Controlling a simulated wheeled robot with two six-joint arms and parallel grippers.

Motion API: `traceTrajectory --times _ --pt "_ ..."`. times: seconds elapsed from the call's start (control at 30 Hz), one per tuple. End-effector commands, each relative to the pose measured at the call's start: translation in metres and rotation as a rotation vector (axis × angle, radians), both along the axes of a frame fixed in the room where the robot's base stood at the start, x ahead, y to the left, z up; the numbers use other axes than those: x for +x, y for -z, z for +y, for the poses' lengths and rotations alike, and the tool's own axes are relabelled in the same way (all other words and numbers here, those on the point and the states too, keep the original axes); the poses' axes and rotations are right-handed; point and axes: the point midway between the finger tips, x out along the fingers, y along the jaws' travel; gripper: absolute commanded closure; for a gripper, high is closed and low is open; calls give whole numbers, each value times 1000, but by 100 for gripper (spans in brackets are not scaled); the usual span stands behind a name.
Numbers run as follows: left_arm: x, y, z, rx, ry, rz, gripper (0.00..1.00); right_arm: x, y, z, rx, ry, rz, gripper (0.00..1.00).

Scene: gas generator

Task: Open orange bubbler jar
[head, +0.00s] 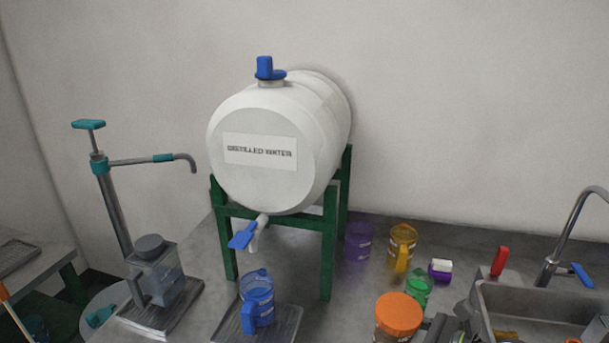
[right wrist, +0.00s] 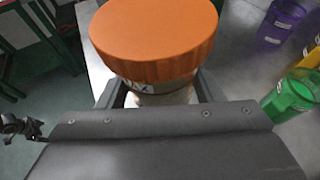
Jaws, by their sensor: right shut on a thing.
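The orange bubbler jar has a wide orange screw lid (head: 399,313), which sits on top of the jar at the bottom of the head view. In the right wrist view the orange lid (right wrist: 155,35) fills the upper middle, with the pale jar body (right wrist: 160,92) and part of a printed label below it. My right gripper (right wrist: 160,97) is shut on the jar body just under the lid, one finger on each side. The fingertips are partly hidden by the lid and jar. My left gripper is not in view.
A blue jug (head: 258,300) stands on a tray under the distilled water barrel (head: 265,185). Purple (head: 357,243), yellow (head: 402,243) and green (head: 418,288) jugs stand behind the jar. The sink (head: 540,305) is at the right.

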Motion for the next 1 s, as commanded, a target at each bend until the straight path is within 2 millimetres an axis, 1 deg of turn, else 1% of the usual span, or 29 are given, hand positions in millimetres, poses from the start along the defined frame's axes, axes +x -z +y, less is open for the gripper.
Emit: traceTrajectory --times 0.03,0.2,0.3,0.4,0.5,0.63,0.77,0.87,1.0 --pt "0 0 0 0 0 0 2 -12 -10 -6 -8 -7 -5 81" --pt "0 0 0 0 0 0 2 -48 -34 -11 -6 -38 3 81" --pt "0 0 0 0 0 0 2 -62 -44 -11 -3 -56 10 81" --pt "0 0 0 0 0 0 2 -71 -48 -10 -2 -66 17 81" --pt "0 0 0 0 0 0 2 -74 -50 -9 0 -71 19 81" --pt "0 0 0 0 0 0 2 -73 -50 -8 1 -76 19 81" --pt "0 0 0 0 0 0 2 -71 -49 0 4 -107 19 81" --pt "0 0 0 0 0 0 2 -69 -48 12 7 -161 17 81" --pt "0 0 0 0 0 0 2 -66 -45 34 8 -263 15 81"
